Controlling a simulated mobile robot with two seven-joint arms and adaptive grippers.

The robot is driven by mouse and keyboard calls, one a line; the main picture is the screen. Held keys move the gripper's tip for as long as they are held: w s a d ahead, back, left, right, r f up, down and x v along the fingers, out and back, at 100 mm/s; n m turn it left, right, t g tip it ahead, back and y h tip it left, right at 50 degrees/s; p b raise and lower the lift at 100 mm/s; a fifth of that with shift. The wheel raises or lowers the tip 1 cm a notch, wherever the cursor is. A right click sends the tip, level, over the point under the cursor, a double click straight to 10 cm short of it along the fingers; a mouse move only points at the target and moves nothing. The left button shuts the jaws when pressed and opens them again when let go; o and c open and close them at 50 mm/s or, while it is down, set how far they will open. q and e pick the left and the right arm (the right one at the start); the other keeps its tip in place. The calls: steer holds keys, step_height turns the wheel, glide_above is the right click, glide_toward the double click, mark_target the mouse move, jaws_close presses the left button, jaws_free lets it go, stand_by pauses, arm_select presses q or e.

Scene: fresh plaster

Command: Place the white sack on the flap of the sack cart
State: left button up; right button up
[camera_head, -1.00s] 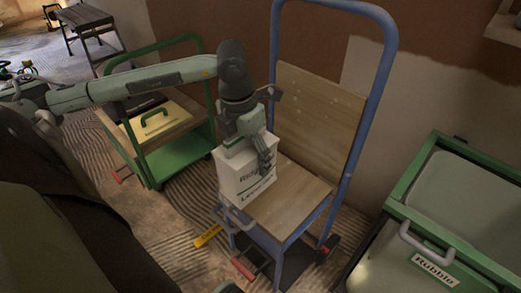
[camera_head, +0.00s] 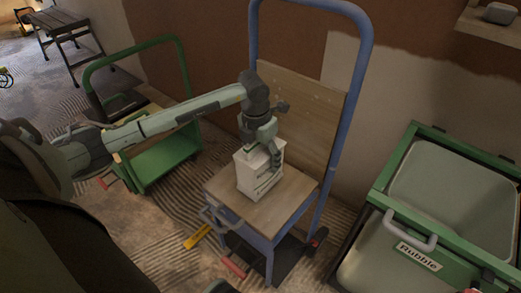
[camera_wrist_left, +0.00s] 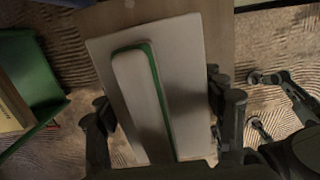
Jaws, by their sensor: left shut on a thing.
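The white sack (camera_head: 258,182), box-shaped with dark print, is upright over the middle of the wooden flap (camera_head: 292,200) of the blue sack cart (camera_head: 354,100). Its underside appears to be at the flap's surface, but I cannot tell if it bears on it. My left gripper (camera_head: 266,152) is shut on the upper part of the sack from above. In the left wrist view, its fingers lie on both sides of the sack (camera_wrist_left: 188,50), whose top shows a green-edged strip.
A green cart (camera_head: 165,163) stands left of the sack cart. A green-framed rubble bin (camera_head: 375,255) stands at the right. A yellow tool (camera_head: 197,237) lies on the ridged floor. The cart's wooden back panel (camera_head: 310,110) rises behind the sack.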

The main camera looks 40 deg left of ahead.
arm_select(q)
steer(key=shift+f, duration=0.55)
arm_select(e)
steer(key=shift+s+f, duration=0.35)
steer(key=shift+f, duration=0.15)
arm_select(q)
steer(key=o, duration=1.5)
steer(key=shift+f, duration=0.1)
steer(key=o, duration=0.4)
arm_select(e)
steer(key=shift+w+d+r, duration=0.1)
steer(key=shift+w+r, duration=0.15)
steer(key=shift+r, duration=0.25)
arm_select(q)
steer(key=shift+r, duration=0.5)
steer(key=r, duration=0.3)
steer(key=s+r, duration=0.1)
steer(key=r, duration=0.7)
steer(key=shift+s+a+r, duration=0.1)
steer(key=shift+s, duration=0.15)
arm_select(e)
steer(key=shift+r, duration=0.15)
steer(key=shift+s, duration=0.2)
